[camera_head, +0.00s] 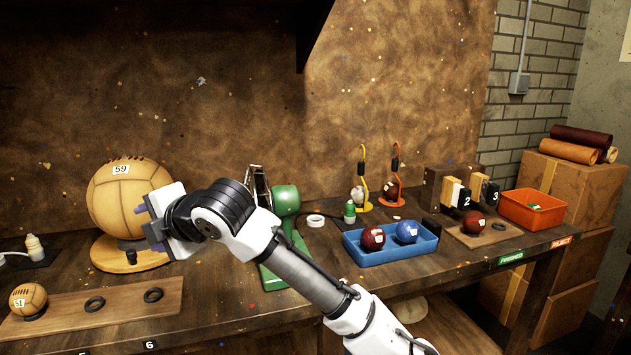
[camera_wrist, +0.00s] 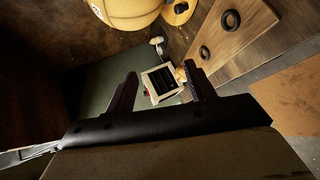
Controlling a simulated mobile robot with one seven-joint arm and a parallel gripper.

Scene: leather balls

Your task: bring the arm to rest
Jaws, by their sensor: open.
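My white and black arm reaches up from the lower right over the workbench in the head view. My gripper (camera_head: 147,219) is in front of the large tan leather ball (camera_head: 120,190), which carries a "59" tag and sits on a round wooden base (camera_head: 115,258). In the wrist view my gripper (camera_wrist: 163,82) has its two dark fingers apart, with nothing held between them. Beyond the fingers a small light box with dark slots (camera_wrist: 162,80) shows. Part of the large ball (camera_wrist: 128,10) shows at the top of the wrist view.
A small tan ball (camera_head: 27,298) rests on a plank with dark rings (camera_head: 125,300). A green press (camera_head: 285,203), a blue tray (camera_head: 388,252) with a red and a blue ball, and an orange bin (camera_head: 532,208) stand to the right. Stacked boxes (camera_head: 575,190) are at the far right.

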